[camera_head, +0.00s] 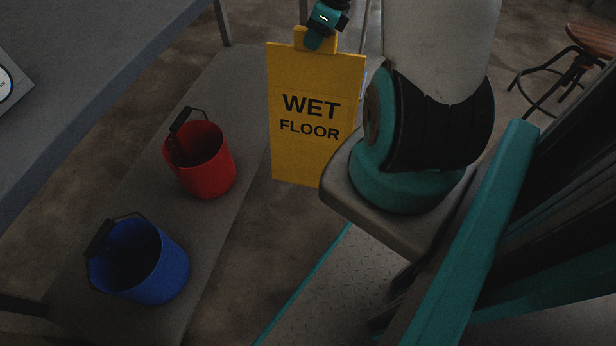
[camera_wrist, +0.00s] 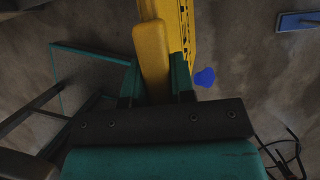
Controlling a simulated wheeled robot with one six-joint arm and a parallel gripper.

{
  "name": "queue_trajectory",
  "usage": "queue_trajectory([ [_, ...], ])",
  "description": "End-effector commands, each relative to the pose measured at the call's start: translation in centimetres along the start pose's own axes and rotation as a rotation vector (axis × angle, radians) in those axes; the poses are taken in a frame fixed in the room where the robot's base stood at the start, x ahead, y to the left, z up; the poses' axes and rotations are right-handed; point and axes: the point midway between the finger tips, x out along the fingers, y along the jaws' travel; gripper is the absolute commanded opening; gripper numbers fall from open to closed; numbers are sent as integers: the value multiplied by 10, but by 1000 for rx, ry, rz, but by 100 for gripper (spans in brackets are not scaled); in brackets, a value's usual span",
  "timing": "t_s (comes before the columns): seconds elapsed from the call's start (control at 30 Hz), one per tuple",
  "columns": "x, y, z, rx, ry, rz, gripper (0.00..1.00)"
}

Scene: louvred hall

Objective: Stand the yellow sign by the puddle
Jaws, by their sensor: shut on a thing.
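The yellow sign (camera_head: 300,150), lettered WET FLOOR, hangs upright from my gripper (camera_head: 318,38) in the head view. My gripper is shut on the tab at its top. In the wrist view the sign's tab (camera_wrist: 152,50) sits between the teal fingers of my gripper (camera_wrist: 158,82), with the lettered panel beyond. I cannot tell whether its lower edge touches the floor. A blue puddle (camera_wrist: 205,77) lies on the floor just right of the sign in the wrist view.
A red bucket (camera_head: 212,165) and a blue bucket (camera_head: 160,270) stand on a grey bench (camera_head: 205,100) left of the sign. A stool (camera_head: 590,42) stands at upper right. A flat blue object (camera_wrist: 298,21) lies on the floor. Floor around the puddle looks clear.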

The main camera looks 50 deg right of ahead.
Motion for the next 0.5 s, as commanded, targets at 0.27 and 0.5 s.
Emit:
queue_trajectory([
  [0.27,51,1,-22,24,1,-3,0],
  [0.5,109,1,-45,21,0,-4,0],
])
